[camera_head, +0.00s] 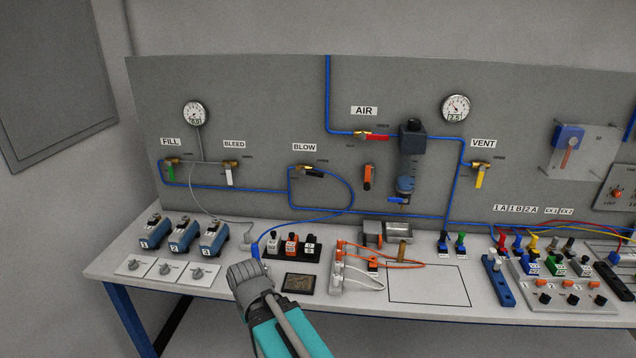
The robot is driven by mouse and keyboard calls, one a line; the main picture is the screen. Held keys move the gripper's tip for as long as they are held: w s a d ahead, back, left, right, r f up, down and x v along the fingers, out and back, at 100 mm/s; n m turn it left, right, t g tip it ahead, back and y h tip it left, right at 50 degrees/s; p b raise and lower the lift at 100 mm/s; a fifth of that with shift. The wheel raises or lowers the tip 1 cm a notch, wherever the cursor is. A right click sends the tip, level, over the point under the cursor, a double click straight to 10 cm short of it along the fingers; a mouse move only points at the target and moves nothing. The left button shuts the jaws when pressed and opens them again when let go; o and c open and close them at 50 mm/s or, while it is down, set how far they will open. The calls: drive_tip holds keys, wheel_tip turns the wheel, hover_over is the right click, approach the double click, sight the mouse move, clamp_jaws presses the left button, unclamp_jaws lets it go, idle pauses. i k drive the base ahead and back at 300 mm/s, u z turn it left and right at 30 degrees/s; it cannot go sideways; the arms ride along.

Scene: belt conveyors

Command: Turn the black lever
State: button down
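The black lever (314,173) is on the brass valve (301,168) under the BLOW label (305,147) on the grey wall panel. It points right, nearly level, along the blue pipe.
Other levers are green (170,173), white (229,177), red (378,136), orange (368,177) and yellow (479,178). A blue hose loops right of the black lever down to the bench. Numbered blue units (184,236) and small blocks (291,245) stand on the bench (440,308).

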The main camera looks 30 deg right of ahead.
sight(303, 170)
drive_tip(key=z, duration=0.05)
drive_tip(key=k, duration=1)
drive_tip(key=z, duration=1.4)
drive_tip(key=i, duration=1)
drive_tip(key=z, duration=0.05)
